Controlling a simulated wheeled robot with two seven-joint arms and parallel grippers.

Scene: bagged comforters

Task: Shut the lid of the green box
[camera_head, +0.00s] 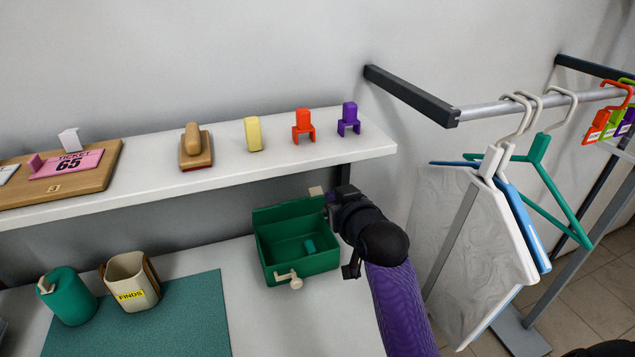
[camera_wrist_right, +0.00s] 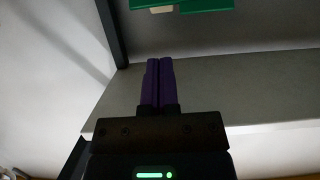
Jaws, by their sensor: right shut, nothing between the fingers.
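The green box (camera_head: 268,262) stands on the lower counter in the head view, with its inside showing. Its green lid (camera_head: 285,211) stands raised at the back, with a tan piece at its upper right corner. A tan knob (camera_head: 290,279) is on the box's front. A small green item (camera_head: 309,246) lies inside. My right gripper (camera_head: 331,199) is beside the lid's right end, its purple fingers shut and empty; whether they touch the lid is unclear. In the wrist view the shut fingers (camera_wrist_right: 160,72) point toward a green part (camera_wrist_right: 205,5) at the top edge. My left gripper is out of view.
A white shelf (camera_head: 225,168) overhangs behind the box, carrying a stamp, colored clips and a ticket board. Hangers with bagged items (camera_head: 475,240) hang right.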

